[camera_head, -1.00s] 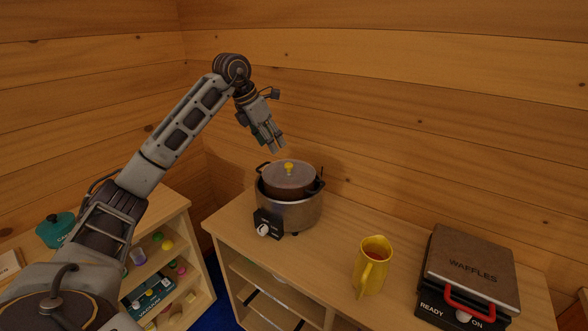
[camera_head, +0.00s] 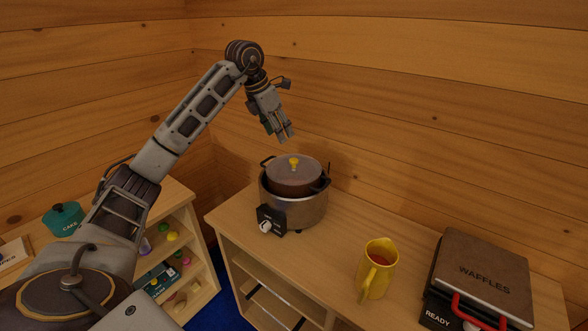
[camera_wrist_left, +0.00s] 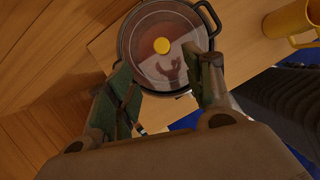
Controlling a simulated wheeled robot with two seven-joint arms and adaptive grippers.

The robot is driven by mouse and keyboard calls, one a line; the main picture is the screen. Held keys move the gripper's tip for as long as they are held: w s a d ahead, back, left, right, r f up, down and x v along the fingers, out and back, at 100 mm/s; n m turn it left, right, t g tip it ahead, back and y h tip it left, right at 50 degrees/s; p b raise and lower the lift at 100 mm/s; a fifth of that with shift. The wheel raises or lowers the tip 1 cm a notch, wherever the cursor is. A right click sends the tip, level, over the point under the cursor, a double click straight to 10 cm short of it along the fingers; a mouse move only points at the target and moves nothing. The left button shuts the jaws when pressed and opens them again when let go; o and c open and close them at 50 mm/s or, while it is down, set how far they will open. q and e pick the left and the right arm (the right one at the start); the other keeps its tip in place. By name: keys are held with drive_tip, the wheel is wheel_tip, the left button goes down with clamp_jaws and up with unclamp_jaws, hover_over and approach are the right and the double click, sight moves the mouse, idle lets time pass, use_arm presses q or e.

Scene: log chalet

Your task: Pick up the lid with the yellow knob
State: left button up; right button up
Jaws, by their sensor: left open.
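The lid (camera_head: 286,170) is dark and round, with a yellow knob (camera_head: 294,162) at its middle. It lies on a dark pot set in a metal cooker (camera_head: 296,208) on the wooden counter. My left gripper (camera_head: 285,140) is open and empty, pointing down a little above the lid and apart from it. In the left wrist view the lid (camera_wrist_left: 152,32) shows beyond the two open fingers (camera_wrist_left: 168,92), with the yellow knob (camera_wrist_left: 162,46) between and beyond the fingertips. My right gripper is not in view.
A yellow jug (camera_head: 379,272) stands on the counter to the right of the cooker, and a waffle maker (camera_head: 484,266) stands farther right. A teal cake container (camera_head: 64,219) is on the low shelf unit at left. The wooden wall is close behind the cooker.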

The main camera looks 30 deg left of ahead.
use_arm(q)
hover_over(293, 159)
drive_tip(key=s, duration=0.2)
drive_tip(key=shift+a+f+p, duration=0.2)
drive_tip(key=shift+a+f, duration=0.05)
drive_tip(key=shift+f, duration=1.55)
drive_tip(key=shift+a+f+p, duration=0.15)
drive_tip(key=shift+a+f, duration=0.05)
drive_tip(key=shift+f, duration=1.6)
drive_tip(key=shift+p+x, duration=0.3)
drive_tip(key=shift+x, duration=0.5)
drive_tip(key=shift+p+x, duration=0.4)
drive_tip(key=shift+x, duration=1.4)
drive_tip(key=shift+s+d, duration=0.1)
clamp_jaws()
